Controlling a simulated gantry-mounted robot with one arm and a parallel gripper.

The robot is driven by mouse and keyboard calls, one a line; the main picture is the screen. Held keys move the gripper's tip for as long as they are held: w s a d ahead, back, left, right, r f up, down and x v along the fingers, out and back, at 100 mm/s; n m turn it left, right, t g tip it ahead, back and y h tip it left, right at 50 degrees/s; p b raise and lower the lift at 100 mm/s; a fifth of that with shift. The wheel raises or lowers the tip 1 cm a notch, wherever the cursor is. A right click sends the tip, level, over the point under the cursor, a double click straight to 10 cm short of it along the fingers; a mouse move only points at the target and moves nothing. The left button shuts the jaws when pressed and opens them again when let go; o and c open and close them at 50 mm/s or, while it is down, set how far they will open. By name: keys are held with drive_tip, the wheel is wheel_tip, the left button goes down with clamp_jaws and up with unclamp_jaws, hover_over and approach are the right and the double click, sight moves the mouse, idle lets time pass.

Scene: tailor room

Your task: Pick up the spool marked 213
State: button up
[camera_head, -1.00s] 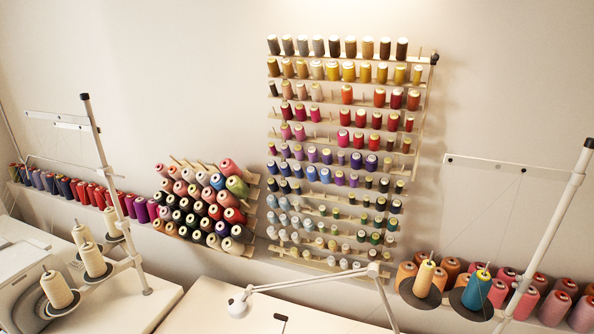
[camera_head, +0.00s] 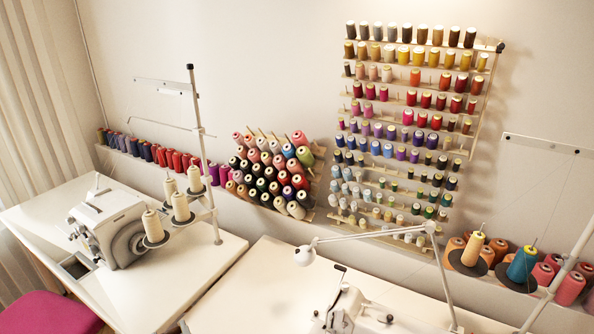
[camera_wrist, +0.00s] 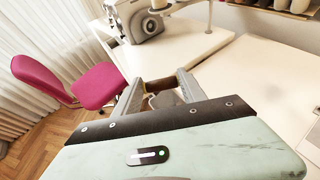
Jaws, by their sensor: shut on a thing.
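In the wrist view my gripper (camera_wrist: 160,88) is shut on a small brown spool (camera_wrist: 158,84), held between the two fingertips. Only part of the spool shows, and no number can be read on it. The gripper is out of the head view. A wall rack (camera_head: 455,140) of many coloured spools fills the upper right of the head view; marks on its spools are too small to read.
White tables with a sewing machine (camera_head: 108,228) and a second machine (camera_head: 345,312) stand below. A slanted rack of cones (camera_head: 275,172) leans at the wall. Thin thread stands (camera_head: 205,150) and a lamp arm (camera_head: 370,236) rise above the tables. A pink chair (camera_wrist: 98,86) stands left.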

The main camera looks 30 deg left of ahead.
drive_tip(key=w+d+r+m+t+h, duration=0.2)
drive_tip(key=w+d+m, duration=0.1)
drive_tip(key=w+d, duration=0.5)
drive_tip(key=w+d+r+m+t+h, duration=0.2)
drive_tip(key=w+d, duration=0.6)
drive_tip(key=d, duration=0.6)
drive_tip(key=w+d+r+m+t+h, duration=0.1)
drive_tip(key=w+d+m+h, duration=0.2)
drive_tip(key=w+d, duration=0.5)
drive_tip(key=shift+d+r+m+t+h, duration=0.2)
drive_tip(key=shift+d+h, duration=0.15)
drive_tip(key=shift+d, duration=0.45)
drive_tip(key=shift+d+r+m+t+h, duration=0.2)
drive_tip(key=shift+d+h, duration=0.15)
drive_tip(key=shift+d, duration=0.45)
drive_tip(key=w+d+r+m+h, duration=0.2)
drive_tip(key=d+m+h, duration=0.1)
drive_tip(key=d, duration=1)
drive_tip(key=w+r+p+v, duration=0.1)
drive_tip(key=r+p+v, duration=0.2)
drive_tip(key=p+v, duration=1.7)
drive_tip(key=p, duration=1)
drive_tip(key=shift+a+r+t+p, duration=0.15)
drive_tip(key=shift+a+t+p, duration=0.15)
drive_tip(key=shift+a+p, duration=0.05)
drive_tip(key=shift+s, duration=0.15)
